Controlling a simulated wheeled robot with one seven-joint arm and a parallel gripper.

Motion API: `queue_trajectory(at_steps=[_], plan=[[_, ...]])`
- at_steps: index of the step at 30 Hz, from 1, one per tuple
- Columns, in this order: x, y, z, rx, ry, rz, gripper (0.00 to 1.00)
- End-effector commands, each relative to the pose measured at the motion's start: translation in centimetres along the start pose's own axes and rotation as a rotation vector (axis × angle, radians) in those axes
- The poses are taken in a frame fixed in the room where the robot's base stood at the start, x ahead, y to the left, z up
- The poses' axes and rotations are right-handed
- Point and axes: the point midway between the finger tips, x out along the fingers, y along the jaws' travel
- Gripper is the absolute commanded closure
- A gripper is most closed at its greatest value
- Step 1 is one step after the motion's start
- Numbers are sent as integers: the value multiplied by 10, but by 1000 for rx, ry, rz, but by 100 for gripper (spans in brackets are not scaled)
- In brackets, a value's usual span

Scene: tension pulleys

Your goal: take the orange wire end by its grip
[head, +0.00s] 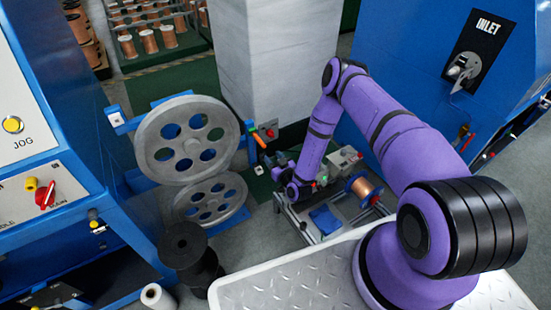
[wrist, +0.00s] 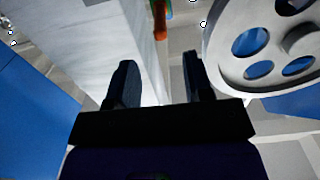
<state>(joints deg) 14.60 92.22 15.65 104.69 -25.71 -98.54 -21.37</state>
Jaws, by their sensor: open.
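A small orange piece (head: 258,138), which looks like the orange wire end's grip, sits by the blue post beside the large grey pulley (head: 187,139). In the wrist view an orange rod-like piece (wrist: 160,22) hangs near the top, with a bit of green beside it. My gripper (wrist: 158,80) is open, its two dark fingers apart with nothing between them. The orange piece shows beyond the fingertips, roughly in line with the gap. The wire itself cannot be made out. In the head view my gripper is small and dark, low in front of the pillar.
A second grey pulley (head: 210,199) sits below the first. A pale pillar (head: 275,60) stands behind. A cart with a copper spool (head: 363,188) is under my arm. A blue INLET machine (head: 510,60) is at right, and a black spool (head: 188,246) stands on the floor.

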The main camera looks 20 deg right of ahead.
Motion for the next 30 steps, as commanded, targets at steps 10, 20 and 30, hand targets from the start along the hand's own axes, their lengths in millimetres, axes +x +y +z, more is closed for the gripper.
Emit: queue_trajectory(at_steps=[10, 20, 30], plan=[[27, 0, -1, -1, 2, -1, 53], [61, 0, -1, -2, 1, -1, 53], [86, 0, 0, -2, 0, -1, 53]])
